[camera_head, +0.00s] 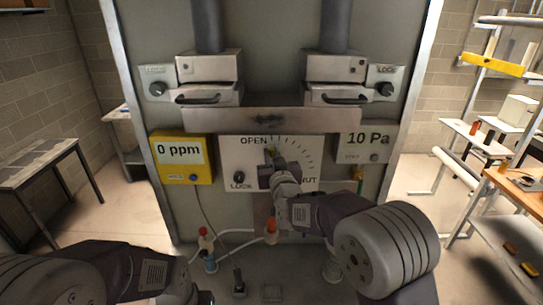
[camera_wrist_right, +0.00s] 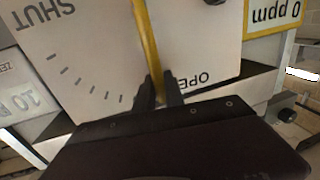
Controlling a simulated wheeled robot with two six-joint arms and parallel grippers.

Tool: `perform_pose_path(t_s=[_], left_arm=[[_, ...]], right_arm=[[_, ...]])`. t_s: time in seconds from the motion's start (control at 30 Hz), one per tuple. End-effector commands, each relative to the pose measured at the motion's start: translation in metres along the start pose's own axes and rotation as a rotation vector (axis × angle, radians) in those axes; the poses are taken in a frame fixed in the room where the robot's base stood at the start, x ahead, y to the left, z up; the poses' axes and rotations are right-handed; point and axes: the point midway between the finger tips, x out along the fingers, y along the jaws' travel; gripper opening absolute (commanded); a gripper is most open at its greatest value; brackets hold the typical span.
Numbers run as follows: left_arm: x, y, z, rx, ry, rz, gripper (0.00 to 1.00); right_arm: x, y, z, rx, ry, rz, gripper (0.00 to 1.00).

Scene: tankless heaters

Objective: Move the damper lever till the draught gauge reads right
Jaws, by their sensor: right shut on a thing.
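The damper lever is a yellow bar; in the right wrist view (camera_wrist_right: 146,42) it runs down between my fingers. My right gripper (camera_wrist_right: 158,97) is shut on it near the OPEN end of the scale. In the head view my right gripper (camera_head: 270,165) covers most of the lever on the white dial plate (camera_head: 231,160), marked OPEN, SHUT and LOCK, with tick marks between OPEN and SHUT. The draught gauge (camera_head: 366,141) right of the plate reads 10 Pa.
A yellow meter (camera_head: 182,153) reading 0 ppm is left of the plate. A black LOCK knob (camera_head: 239,177) sits at the plate's lower left. Small bottles (camera_head: 207,246) and white hoses are below. A metal ledge (camera_head: 270,120) juts out above the plate.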

Motion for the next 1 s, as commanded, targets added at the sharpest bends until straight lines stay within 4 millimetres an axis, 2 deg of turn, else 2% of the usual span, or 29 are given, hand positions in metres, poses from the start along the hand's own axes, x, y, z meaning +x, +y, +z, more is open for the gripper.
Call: perform_pose_path(t_s=[0.67,0.87,1.0], left_arm=[[0.002,0.000,0.000,0.000,0.000,0.000,0.36],[0.023,0.000,0.002,0.000,0.000,0.000,0.36],[0.049,-0.001,0.005,0.000,0.000,0.000,0.36]], right_arm=[[0.000,0.000,0.001,0.003,0.001,0.000,0.00],[-0.001,0.004,0.006,0.054,0.014,0.000,0.00],[-0.002,0.010,0.010,0.136,0.032,0.001,0.00]])
